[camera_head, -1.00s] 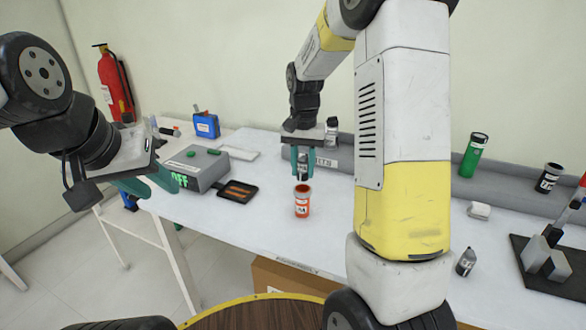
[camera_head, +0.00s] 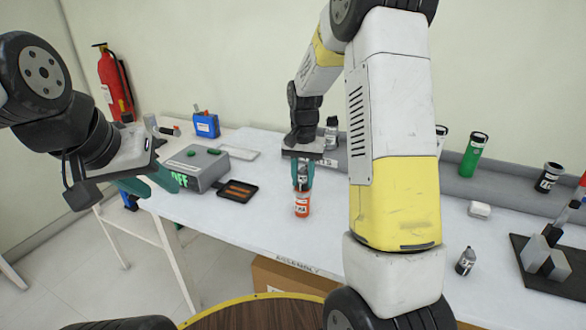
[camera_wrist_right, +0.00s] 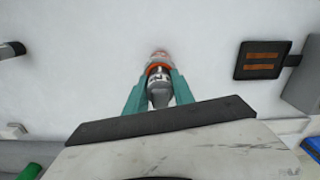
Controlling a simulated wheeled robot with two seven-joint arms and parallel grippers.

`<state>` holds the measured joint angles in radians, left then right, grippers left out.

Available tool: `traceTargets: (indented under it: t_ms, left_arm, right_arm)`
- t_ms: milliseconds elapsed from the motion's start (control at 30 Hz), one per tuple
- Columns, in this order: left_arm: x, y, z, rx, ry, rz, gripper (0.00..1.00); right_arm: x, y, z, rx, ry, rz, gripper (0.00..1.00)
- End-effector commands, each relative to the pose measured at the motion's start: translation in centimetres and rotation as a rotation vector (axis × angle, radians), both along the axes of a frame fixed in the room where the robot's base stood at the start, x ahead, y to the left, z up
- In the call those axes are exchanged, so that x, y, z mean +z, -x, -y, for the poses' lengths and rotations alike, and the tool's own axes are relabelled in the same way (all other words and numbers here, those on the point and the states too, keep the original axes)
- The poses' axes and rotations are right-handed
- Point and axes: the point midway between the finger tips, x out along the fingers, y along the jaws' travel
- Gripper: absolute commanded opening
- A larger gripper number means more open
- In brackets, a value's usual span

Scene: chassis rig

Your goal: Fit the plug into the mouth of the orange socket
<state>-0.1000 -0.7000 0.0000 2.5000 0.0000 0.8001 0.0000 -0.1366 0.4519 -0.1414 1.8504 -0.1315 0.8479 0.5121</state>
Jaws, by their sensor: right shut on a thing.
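The orange socket (camera_head: 302,205) stands upright on the white table, below my right gripper (camera_head: 302,180). In the right wrist view the socket (camera_wrist_right: 160,57) shows just beyond the fingertips. My right gripper (camera_wrist_right: 158,82) is shut on the grey plug (camera_wrist_right: 159,88), which has a dark band with lettering. The plug's far end is at the socket's mouth and lines up with it. How deep it sits inside I cannot tell. My left gripper (camera_head: 150,187) is at the left, over the table's left edge, with its teal fingers apart and nothing seen between them.
A grey box marked OFF (camera_head: 195,168) and a black tray with orange strips (camera_head: 237,191) lie left of the socket. A green cylinder (camera_head: 473,155), a black cup (camera_head: 548,177) and a small grey bottle (camera_head: 466,262) are at the right. The table front near the socket is clear.

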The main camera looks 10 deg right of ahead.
Motion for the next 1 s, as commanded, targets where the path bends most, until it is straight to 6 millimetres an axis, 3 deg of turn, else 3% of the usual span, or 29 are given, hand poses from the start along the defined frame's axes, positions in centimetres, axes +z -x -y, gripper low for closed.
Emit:
traceTargets:
  t_ms: [167, 200, 300, 667, 767, 1000]
  left_arm:
    - [0.0, 0.0, 0.0, 0.0, 0.0, 0.0, 0.36]
    - [0.0, 0.0, 0.0, 0.0, 0.0, 0.0, 0.36]
    - [0.0, 0.0, 0.0, 0.0, 0.0, 0.0, 0.36]
    - [0.0, 0.0, 0.0, 0.0, 0.0, 0.0, 0.36]
    - [0.0, 0.0, 0.0, 0.0, 0.0, 0.0, 0.36]
    - [0.0, 0.0, 0.0, 0.0, 0.0, 0.0, 0.36]
  right_arm:
    - [-0.3, 0.0, 0.0, 0.0, 0.0, 0.0, 0.0]
    - [-0.3, 0.0, 0.0, 0.0, 0.0, 0.0, 0.36]
    - [-0.3, 0.0, 0.0, 0.0, 0.0, 0.0, 0.52]
    - [0.1, 0.0, 0.0, 0.0, 0.0, 0.0, 0.52]
    - [1.2, 0.0, 0.0, 0.0, 0.0, 0.002, 0.52]
    - [6.3, -0.1, 0.0, 0.0, 0.0, 0.004, 0.52]
